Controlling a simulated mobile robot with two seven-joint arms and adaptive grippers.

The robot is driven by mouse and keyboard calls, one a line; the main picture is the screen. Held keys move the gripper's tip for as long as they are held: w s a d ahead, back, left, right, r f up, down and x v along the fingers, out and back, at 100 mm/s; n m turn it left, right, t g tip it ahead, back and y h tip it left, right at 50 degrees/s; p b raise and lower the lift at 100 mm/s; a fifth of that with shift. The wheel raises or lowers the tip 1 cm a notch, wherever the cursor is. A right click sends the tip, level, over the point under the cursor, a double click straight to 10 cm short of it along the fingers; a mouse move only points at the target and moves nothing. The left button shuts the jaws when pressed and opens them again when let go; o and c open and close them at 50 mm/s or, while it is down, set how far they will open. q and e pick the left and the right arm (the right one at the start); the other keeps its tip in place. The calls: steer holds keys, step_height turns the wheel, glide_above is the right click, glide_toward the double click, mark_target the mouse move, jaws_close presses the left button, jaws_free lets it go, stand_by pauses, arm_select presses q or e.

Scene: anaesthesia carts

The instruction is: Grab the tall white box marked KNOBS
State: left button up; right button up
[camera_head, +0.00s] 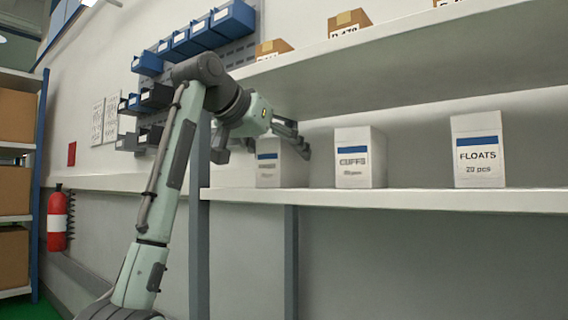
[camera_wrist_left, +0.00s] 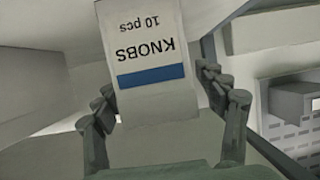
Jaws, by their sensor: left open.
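The tall white box marked KNOBS, with a blue stripe, stands on the lower shelf (camera_head: 420,199) at its left end in the head view (camera_head: 268,176). Its label is partly blurred there and its top is hidden by my gripper. In the left wrist view the KNOBS box (camera_wrist_left: 143,50) appears upside down, its label readable. My left gripper (camera_head: 303,142) is at the box's upper part. In the wrist view the open fingers (camera_wrist_left: 155,100) lie on both sides of the box; I cannot tell whether they touch it. My right gripper is not in view.
A white CUFFS box (camera_head: 360,158) and a white FLOATS box (camera_head: 478,150) stand to the right on the same shelf. An upper shelf (camera_head: 420,62) with brown boxes hangs above. Blue bins (camera_head: 190,40) are on the wall behind my arm.

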arm_select(q)
steer(key=shift+w+d+f, duration=0.1)
steer(key=shift+w+d, duration=0.1)
steer(key=shift+w, duration=0.05)
steer(key=shift+c, duration=0.6)
steer(key=c, duration=1.2)
steer(key=shift+r, duration=0.2)
